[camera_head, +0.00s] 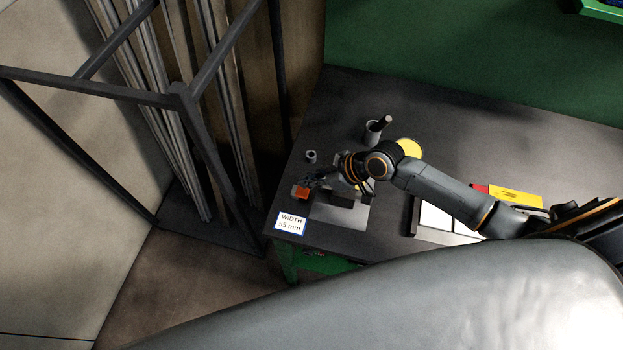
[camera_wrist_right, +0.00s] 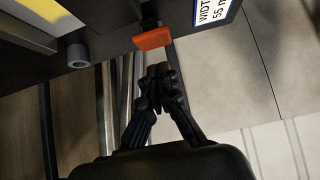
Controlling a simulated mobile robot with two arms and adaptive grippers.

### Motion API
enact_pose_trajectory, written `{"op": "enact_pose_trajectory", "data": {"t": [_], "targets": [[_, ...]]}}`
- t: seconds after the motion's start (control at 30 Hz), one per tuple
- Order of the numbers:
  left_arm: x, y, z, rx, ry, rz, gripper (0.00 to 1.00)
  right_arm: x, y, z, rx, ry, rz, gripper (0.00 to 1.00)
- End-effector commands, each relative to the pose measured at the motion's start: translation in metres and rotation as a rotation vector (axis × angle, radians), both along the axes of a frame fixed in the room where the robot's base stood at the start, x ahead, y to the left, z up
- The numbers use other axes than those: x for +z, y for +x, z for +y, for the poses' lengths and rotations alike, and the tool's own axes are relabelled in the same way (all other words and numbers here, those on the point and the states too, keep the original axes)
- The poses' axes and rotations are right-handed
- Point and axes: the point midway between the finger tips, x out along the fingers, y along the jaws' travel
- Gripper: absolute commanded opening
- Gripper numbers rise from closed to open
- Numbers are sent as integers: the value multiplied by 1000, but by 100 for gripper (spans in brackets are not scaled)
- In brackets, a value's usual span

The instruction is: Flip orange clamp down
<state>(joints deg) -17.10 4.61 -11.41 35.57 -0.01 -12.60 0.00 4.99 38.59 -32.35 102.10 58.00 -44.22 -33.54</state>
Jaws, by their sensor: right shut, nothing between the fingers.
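The orange clamp (camera_head: 301,191) is a small orange piece at the left edge of the dark table. In the right wrist view the orange clamp (camera_wrist_right: 153,39) sticks out from the dark table edge on a dark mount. My right gripper (camera_head: 316,180) is beside the clamp in the head view, and its fingers are small and dark there. In the right wrist view my right gripper (camera_wrist_right: 160,75) is shut and empty, its fingertips just below the clamp. I cannot tell whether they touch it. My left gripper is not in view.
A "WIDTH 55 mm" sign (camera_head: 290,222) sits at the table's front left corner. A small grey cylinder (camera_head: 311,157) and a grey cup (camera_head: 373,132) stand behind the gripper. A dark metal rack (camera_head: 182,95) with long bars stands left of the table (camera_head: 460,120).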

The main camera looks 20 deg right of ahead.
Motion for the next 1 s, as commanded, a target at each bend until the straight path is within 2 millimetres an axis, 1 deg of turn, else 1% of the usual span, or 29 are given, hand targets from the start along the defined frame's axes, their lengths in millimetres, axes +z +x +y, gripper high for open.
{"op": "enact_pose_trajectory", "data": {"t": [0.03,0.07,0.1,0.3,0.5,0.7,1.0], "targets": [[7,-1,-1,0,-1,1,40,12,0,-2,0,-2,-5,0],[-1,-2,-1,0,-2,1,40,12,-4,-9,0,-4,-6,0],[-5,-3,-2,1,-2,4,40,18,-8,-14,1,-4,-7,0],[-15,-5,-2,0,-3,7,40,48,-23,-37,-1,-2,-8,0],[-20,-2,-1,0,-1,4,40,69,-33,-52,-2,2,-9,0],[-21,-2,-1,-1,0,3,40,78,-36,-57,-2,5,-11,0],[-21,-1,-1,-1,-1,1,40,79,-36,-57,-3,6,-11,0]]}}
